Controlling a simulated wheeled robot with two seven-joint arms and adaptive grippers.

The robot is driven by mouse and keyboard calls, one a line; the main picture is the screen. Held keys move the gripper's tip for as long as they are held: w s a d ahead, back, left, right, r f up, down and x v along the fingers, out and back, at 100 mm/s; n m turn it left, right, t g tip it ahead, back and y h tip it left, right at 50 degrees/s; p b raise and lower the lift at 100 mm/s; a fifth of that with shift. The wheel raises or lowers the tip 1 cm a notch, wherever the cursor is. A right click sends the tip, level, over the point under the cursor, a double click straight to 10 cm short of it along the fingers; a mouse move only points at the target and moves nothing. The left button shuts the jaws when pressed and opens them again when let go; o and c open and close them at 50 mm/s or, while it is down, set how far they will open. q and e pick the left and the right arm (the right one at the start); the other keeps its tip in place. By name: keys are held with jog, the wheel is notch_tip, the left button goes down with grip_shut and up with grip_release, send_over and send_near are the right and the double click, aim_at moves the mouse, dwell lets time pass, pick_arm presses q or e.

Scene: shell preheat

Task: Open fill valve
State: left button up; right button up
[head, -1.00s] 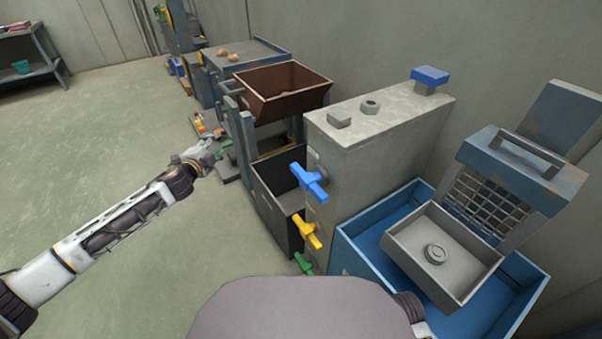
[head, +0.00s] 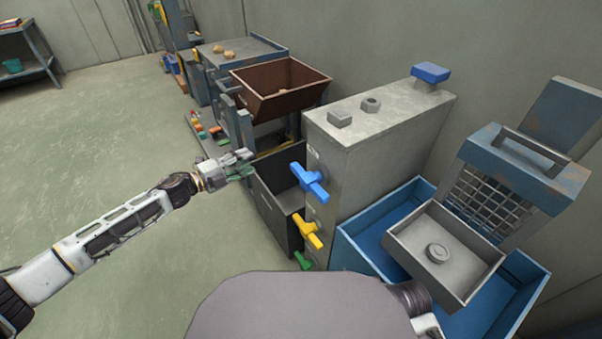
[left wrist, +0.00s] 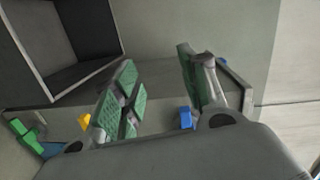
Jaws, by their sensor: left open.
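Three tap-like valve handles stand on the front face of a grey tank (head: 375,135): a blue one (head: 311,181) at the top, a yellow one (head: 307,231) below it and a green one (head: 303,261) at the bottom. The frames do not show which is the fill valve. My left gripper (head: 245,164) is open and empty, to the left of the blue handle and apart from it. In the left wrist view its green-padded fingers (left wrist: 155,92) are spread. Blue (left wrist: 185,117), yellow (left wrist: 84,121) and green (left wrist: 27,133) parts show there beyond them.
A dark open bin (head: 270,215) stands left of the tank, under a brown hopper (head: 268,105). A blue tray (head: 358,243) with a grey box (head: 408,240) is on the right. Open floor (head: 110,130) lies to the left.

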aim_at(297, 174)
pick_arm(q)
jog(key=s+d+r+m+g+h, duration=0.2)
jog(key=s+d+m+g+h, duration=0.2)
jog(key=s+m+g, duration=0.3)
jog(key=s, duration=0.2)
jog(key=shift+s+d+g+h, duration=0.3)
jog(key=shift+s+d, duration=0.05)
pick_arm(e)
jog(key=shift+a+r, duration=0.1)
jog(key=shift+r, duration=0.1)
pick_arm(q)
jog(key=shift+d, duration=0.1)
jog(key=d, duration=0.4)
jog(key=w+d+b, duration=0.1)
jog(key=d, duration=0.3)
jog(key=w+d+b, duration=0.1)
jog(key=d, duration=0.2)
jog(key=shift+w+d, duration=0.2)
jog(key=shift+d, duration=0.2)
jog(key=shift+w+d+b, duration=0.15)
jog(key=shift+d+b, duration=0.15)
jog(key=shift+d, duration=0.5)
pick_arm(e)
jog(key=shift+t+y, duration=0.5)
jog(key=f, duration=0.1)
jog(key=a+f, duration=0.1)
jog(key=f, duration=0.3)
jog(key=shift+w+a+f, duration=0.25)
jog(key=shift+w+a, duration=0.05)
jog(key=shift+w, duration=0.1)
